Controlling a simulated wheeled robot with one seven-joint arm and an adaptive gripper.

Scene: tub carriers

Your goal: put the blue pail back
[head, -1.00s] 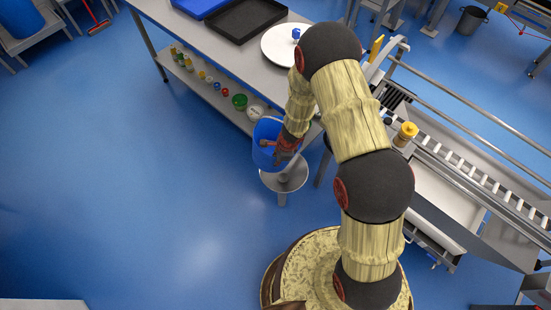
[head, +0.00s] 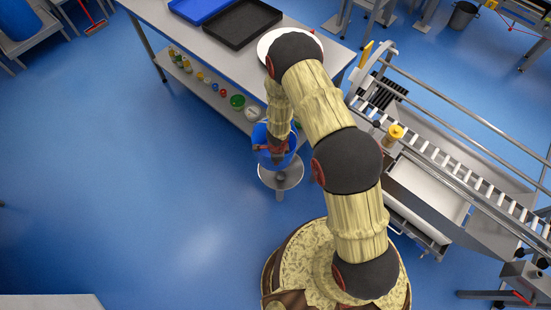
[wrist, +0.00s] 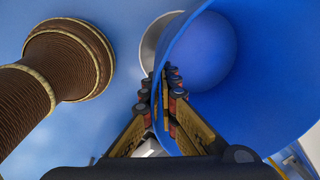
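The blue pail (head: 259,136) is at the end of my arm, in front of the workbench. In the head view it overlaps the far side of a round grey stand (head: 286,181); I cannot tell whether it touches it. In the wrist view the pail (wrist: 270,85) fills the right side, open mouth towards the camera and tilted in the picture. My gripper (wrist: 168,85) has its fingers closed together at the pail's near wall and rim, and appears to pinch it. In the head view my gripper (head: 276,148) is partly hidden by my wrist.
The workbench (head: 215,62) carries a blue tray (head: 198,8), a black tray (head: 243,22) and a round white plate (head: 266,48). Small coloured items sit on its lower shelf. A roller conveyor (head: 455,170) with a yellow-topped bottle (head: 394,133) stands right of my arm. The floor at left is clear.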

